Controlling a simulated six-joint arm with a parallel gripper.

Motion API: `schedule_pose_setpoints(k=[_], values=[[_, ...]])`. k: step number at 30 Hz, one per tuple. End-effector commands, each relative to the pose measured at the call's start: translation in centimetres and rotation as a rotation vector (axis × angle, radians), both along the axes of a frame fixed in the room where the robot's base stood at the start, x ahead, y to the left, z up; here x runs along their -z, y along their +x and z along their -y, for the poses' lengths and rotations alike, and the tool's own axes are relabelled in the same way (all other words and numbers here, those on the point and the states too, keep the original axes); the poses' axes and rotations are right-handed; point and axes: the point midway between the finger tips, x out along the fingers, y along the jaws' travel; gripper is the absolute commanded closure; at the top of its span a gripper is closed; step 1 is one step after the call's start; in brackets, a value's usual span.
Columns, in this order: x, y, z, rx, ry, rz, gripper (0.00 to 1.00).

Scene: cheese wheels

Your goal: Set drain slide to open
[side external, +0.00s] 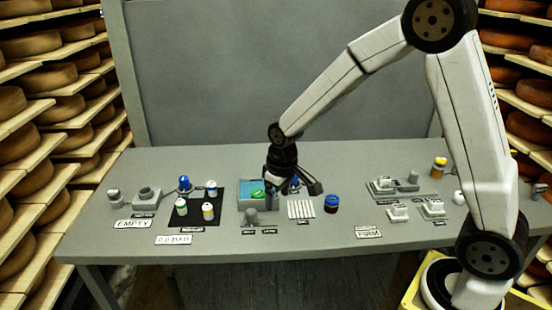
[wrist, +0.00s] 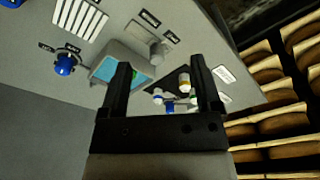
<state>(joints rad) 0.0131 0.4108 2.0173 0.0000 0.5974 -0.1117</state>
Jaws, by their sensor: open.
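A green item (side external: 257,194) is in the basin. My gripper (side external: 285,186) is over the back right of the basin, apart from the knob. In the wrist view my gripper (wrist: 160,63) has its two fingers wide apart with nothing gripped. The knob (wrist: 160,50) shows beyond them, and one finger partly hides the basin (wrist: 107,70).
A black mat (side external: 205,220) with several capped jars lies left of the basin. Grey fixtures (side external: 383,186) stand further right. The table's front strip is mostly clear.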

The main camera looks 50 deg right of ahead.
Motion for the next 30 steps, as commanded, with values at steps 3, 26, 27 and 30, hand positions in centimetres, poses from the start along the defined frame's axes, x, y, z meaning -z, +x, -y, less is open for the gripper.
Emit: schedule_pose_setpoints(k=[3,26,27,30], values=[[1.0,2.8,0.2,-0.020,-0.002,-0.027,0.19],[5.1,10.8,0.9,-0.098,-0.004,-0.116,0.19],[5.1,10.8,0.9,-0.098,-0.004,-0.116,0.19],[5.4,10.7,0.9,-0.098,-0.004,-0.116,0.19]])
